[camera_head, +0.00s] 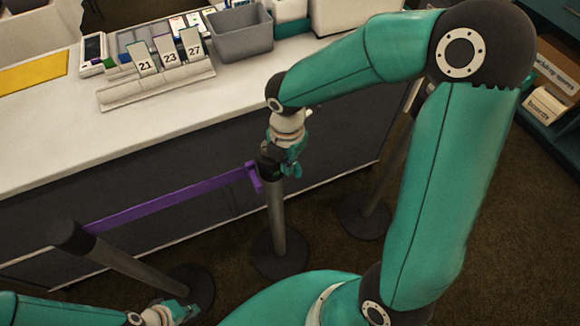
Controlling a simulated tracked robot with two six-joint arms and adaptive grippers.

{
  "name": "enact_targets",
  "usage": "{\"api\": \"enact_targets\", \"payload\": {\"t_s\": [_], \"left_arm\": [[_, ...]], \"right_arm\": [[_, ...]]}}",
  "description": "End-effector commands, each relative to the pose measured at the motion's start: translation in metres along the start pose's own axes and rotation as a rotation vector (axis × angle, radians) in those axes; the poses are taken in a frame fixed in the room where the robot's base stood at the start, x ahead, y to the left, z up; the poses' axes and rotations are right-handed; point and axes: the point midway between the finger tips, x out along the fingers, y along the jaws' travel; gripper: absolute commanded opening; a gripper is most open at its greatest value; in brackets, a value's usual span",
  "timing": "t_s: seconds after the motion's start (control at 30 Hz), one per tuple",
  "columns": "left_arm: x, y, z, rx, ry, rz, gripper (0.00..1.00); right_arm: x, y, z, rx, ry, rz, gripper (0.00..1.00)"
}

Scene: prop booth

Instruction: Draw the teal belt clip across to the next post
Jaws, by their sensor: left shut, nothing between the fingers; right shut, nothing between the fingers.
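A purple belt (170,200) runs from the left post (125,263) up to the middle post (276,225), ending in a purple clip (254,177) against that post's dark head. I cannot make out a teal belt or teal clip apart from my own teal parts. My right gripper (291,171) is shut and empty, pointing down beside the head of the middle post and partly overlapping it. Whether it touches the post I cannot tell. My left gripper (186,311) is shut and empty, low at the bottom edge near the left post's base.
A third post stands on a round base (366,216) at the right, partly hidden by my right arm. Behind is a white-topped counter (60,140) with a numbered card rack (160,85) and a grey bin (241,38). Shelves (550,90) stand far right.

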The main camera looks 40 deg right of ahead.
Motion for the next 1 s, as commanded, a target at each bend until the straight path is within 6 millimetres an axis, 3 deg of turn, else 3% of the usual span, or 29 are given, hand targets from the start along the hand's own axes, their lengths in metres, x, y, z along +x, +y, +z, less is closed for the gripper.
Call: {"api": "enact_targets", "payload": {"t_s": [0.53,1.0], "left_arm": [[0.023,-0.008,0.000,0.000,0.000,0.000,0.00],[0.024,-0.009,0.000,0.000,0.000,0.000,0.00]], "right_arm": [[0.030,0.000,0.000,-0.001,0.000,0.000,0.00],[0.032,0.001,0.001,-0.002,0.000,0.003,0.00]]}}
